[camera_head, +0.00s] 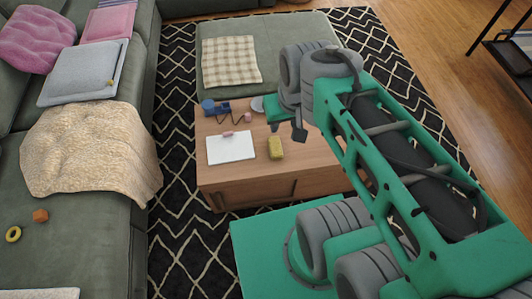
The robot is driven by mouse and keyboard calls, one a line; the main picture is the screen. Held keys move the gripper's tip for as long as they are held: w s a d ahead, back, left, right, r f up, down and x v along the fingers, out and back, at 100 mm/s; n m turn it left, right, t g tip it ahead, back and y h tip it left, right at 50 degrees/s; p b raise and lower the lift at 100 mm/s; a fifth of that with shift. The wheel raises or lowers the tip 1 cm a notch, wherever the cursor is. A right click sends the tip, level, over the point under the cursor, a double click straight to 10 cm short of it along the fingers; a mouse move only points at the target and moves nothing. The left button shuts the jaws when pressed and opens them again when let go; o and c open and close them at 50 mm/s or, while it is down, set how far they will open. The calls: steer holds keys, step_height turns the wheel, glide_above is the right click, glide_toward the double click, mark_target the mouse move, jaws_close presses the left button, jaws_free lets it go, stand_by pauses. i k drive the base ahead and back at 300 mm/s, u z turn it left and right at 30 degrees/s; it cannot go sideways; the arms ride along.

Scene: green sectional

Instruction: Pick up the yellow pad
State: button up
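The yellow pad (276,148) is a small block lying on the wooden coffee table (245,178), right of a white sheet. My gripper (287,130) hangs over the table near the far end of the pad. Its dark fingertips show apart with a gap between them, and nothing shows held. The nearer-left fingertip appears just beyond the pad's far edge; I cannot tell its height above the table. The pad's visible top is uncovered. My green and grey arm hides the table's right side.
The table also holds the white sheet (231,148), a blue object (211,107) with a dark cable, and a small pink item (248,117). A green ottoman (285,30) with a checked cushion (230,61) adjoins behind. A green sofa (90,215) stands left, across a patterned rug (178,150).

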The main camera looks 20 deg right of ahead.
mark_target(276, 152)
steer(key=u, duration=3.4)
steer(key=k, duration=1.05)
steer(key=z, duration=0.95)
steer(key=i, duration=1)
steer(key=z, duration=0.05)
